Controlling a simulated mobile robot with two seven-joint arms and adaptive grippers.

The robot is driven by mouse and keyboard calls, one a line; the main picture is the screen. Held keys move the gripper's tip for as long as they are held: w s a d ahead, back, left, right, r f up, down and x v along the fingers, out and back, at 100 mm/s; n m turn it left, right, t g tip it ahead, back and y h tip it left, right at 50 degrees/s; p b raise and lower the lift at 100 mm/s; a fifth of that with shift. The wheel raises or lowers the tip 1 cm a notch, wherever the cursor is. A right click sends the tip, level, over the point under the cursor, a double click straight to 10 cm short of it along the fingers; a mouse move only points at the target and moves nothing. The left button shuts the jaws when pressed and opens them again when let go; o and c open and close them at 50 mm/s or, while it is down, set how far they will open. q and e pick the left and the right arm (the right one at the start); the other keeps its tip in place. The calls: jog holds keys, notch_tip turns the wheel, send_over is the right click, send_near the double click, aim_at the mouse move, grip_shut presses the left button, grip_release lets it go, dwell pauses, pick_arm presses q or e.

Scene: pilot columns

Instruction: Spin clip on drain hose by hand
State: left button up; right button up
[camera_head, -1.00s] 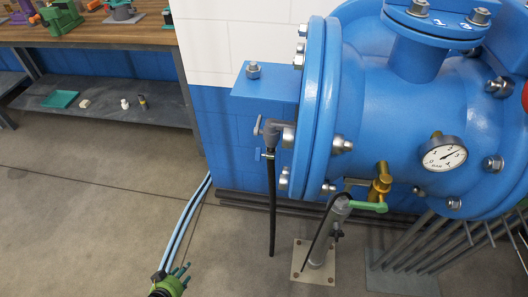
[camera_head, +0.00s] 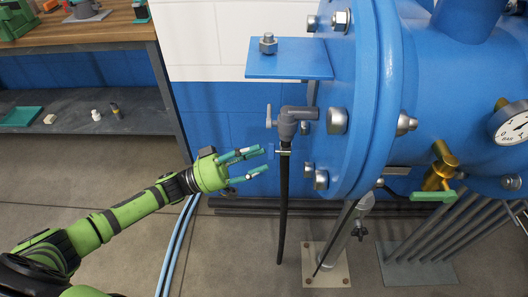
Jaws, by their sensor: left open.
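The black drain hose (camera_head: 283,215) hangs down from a grey elbow fitting with a small valve (camera_head: 289,122) on the blue vessel's left side. A clip (camera_head: 284,152) with a pale band and a small blue tab sits around the hose's top end, just below the fitting. My left gripper (camera_head: 263,160) comes in from the left, its teal fingers spread and pointing right. The fingertips are just left of the clip, close to the blue tab. I cannot tell whether they touch it. Nothing shows held between the fingers. My right gripper is not in view.
The large blue vessel (camera_head: 440,90) with bolts, a gauge (camera_head: 511,123) and a brass valve (camera_head: 440,168) fills the right. A blue bracket plate (camera_head: 288,62) juts out above the fitting. A workbench (camera_head: 85,37) stands at the left. Floor pipes run behind the hose.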

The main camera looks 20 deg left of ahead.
aim_at(271, 151)
pick_arm(q)
jog(key=shift+x, duration=1.15)
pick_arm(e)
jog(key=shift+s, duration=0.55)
pick_arm(q)
jog(key=shift+c, duration=0.4)
grip_shut()
